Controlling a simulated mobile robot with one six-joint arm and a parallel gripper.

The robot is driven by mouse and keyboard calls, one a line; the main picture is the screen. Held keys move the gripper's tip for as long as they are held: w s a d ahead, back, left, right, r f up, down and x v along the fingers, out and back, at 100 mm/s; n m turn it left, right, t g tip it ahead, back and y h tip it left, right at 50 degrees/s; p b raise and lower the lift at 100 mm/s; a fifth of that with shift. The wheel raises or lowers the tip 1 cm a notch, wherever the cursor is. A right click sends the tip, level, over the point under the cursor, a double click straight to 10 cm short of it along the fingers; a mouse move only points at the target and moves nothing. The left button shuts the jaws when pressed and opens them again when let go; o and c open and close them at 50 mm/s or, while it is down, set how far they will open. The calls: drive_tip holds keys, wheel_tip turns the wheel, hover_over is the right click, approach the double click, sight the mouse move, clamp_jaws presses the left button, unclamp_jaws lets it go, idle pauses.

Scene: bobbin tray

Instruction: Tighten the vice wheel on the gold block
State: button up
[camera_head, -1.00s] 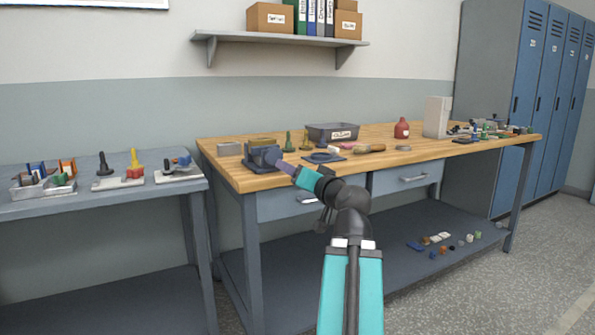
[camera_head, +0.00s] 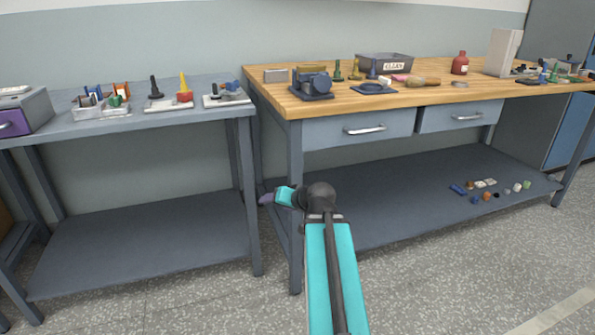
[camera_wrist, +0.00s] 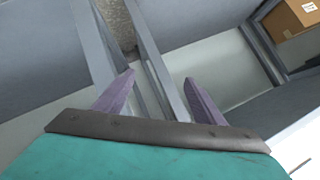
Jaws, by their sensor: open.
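The grey-blue vice (camera_head: 309,92) stands on the wooden workbench near its front left corner. The gold block (camera_head: 311,68) shows at the top of the vice, between its jaws. The round vice wheel (camera_head: 321,82) faces the front of the bench. My gripper (camera_head: 266,199) is well below and to the left of the vice, near the gap between the two tables. In the wrist view my gripper (camera_wrist: 160,85) has its two purple fingers wide apart with nothing between them. The vice does not show in the wrist view.
The workbench top (camera_head: 440,98) also holds a grey block (camera_head: 276,75), a dark bin (camera_head: 385,63) and a red bottle (camera_head: 460,63). A grey side table (camera_head: 140,125) with several small fixtures stands at left. The bench legs are close to my gripper.

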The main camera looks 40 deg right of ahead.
drive_tip(key=s+a+f+n+g+y, duration=0.1)
drive_tip(key=s+a+f+g, duration=0.15)
drive_tip(key=a+f, duration=0.7)
drive_tip(key=s+a+f+n+g+y, duration=0.1)
drive_tip(key=s+a+f+g, duration=0.15)
drive_tip(key=a+f, duration=0.65)
drive_tip(key=s+a+f+n+g+y, duration=0.1)
drive_tip(key=s+a+f+n+g, duration=0.2)
drive_tip(key=f, duration=1.1)
drive_tip(key=s+a+f+n+g, duration=0.1)
drive_tip(key=s+a+f+g, duration=0.1)
drive_tip(key=s+a+f, duration=0.2)
drive_tip(key=s+a+f+n+g+h, duration=0.1)
drive_tip(key=s+a+f+g, duration=0.2)
drive_tip(key=s, duration=1)
drive_tip(key=s+a+f+n+g+h, duration=0.1)
drive_tip(key=s+a+f, duration=0.5)
drive_tip(key=f, duration=0.6)
drive_tip(key=shift+s+a+g, duration=0.15)
drive_tip(key=shift+s+g, duration=0.75)
drive_tip(key=shift+s, duration=0.4)
drive_tip(key=shift+c, duration=0.2)
